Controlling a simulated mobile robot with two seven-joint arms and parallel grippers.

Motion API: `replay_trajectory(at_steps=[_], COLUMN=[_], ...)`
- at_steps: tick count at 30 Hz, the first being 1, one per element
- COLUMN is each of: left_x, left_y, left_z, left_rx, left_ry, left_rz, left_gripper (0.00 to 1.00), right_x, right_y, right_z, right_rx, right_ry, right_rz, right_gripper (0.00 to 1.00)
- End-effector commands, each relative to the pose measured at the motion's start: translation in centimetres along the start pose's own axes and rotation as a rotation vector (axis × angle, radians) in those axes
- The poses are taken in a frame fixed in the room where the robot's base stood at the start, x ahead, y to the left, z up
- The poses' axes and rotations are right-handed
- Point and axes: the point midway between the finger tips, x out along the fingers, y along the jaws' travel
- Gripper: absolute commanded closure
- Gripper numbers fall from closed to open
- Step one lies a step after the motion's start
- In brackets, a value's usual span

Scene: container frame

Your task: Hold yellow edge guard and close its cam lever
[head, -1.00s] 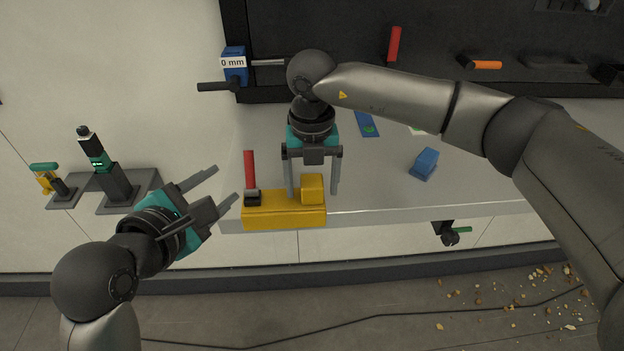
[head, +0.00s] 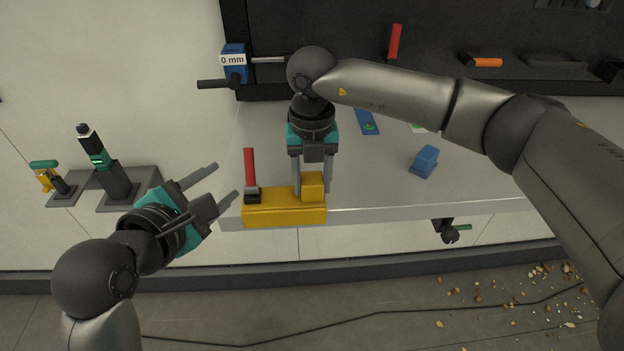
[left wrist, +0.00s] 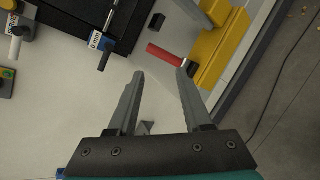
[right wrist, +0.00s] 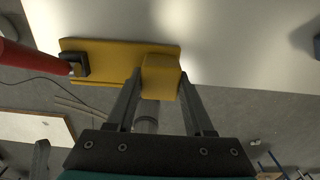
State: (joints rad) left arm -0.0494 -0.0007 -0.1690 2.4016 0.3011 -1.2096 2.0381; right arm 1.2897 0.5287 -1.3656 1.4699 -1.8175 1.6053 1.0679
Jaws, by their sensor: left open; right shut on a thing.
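The yellow edge guard (head: 284,212) sits on the front edge of the grey worktop. Its red cam lever (head: 250,167) stands upright from a black pivot at the guard's left end. My right gripper (head: 312,188) is shut on the raised yellow block of the guard; the right wrist view shows the block (right wrist: 161,76) between the fingers. My left gripper (head: 226,184) is open and empty, just left of the guard and apart from it. In the left wrist view the red lever (left wrist: 165,56) lies beyond the open fingers, near the right fingertip.
A blue block (head: 424,163) and a flat blue piece (head: 367,123) lie on the worktop (head: 385,180). A blue device marked 0 mm (head: 234,66) is at the back left. Holders with tools (head: 117,184) stand at the left.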

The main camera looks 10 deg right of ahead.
Motion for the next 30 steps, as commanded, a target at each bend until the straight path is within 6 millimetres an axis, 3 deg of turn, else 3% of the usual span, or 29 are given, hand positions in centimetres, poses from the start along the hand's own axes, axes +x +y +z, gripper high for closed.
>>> replay_trajectory(at_steps=[5, 11, 18, 24, 30], left_x=[0.0, 0.9, 3.7, 4.7, 4.5], left_y=[0.0, -0.1, 0.5, 2.9, 5.2], left_z=[0.0, -0.6, -3.4, -5.9, -7.1], left_rx=[0.0, 0.05, 0.254, 0.394, 0.467], left_ry=[0.0, -0.01, -0.088, -0.186, -0.262], left_rz=[0.0, -0.037, -0.182, -0.256, -0.267], left_gripper=[0.52, 0.75, 1.0, 1.0, 1.0], right_x=[-0.1, -0.1, -0.1, -0.1, -0.1], right_y=[0.0, 0.0, 0.0, 0.0, 0.0], right_z=[0.0, 0.0, 0.0, 0.1, 0.1], right_rx=[0.0, 0.0, 0.0, 0.0, 0.0], right_ry=[-0.001, -0.001, -0.001, -0.002, -0.002], right_rz=[0.0, 0.001, 0.001, 0.001, 0.001], right_gripper=[1.0, 1.0, 1.0, 1.0, 1.0])
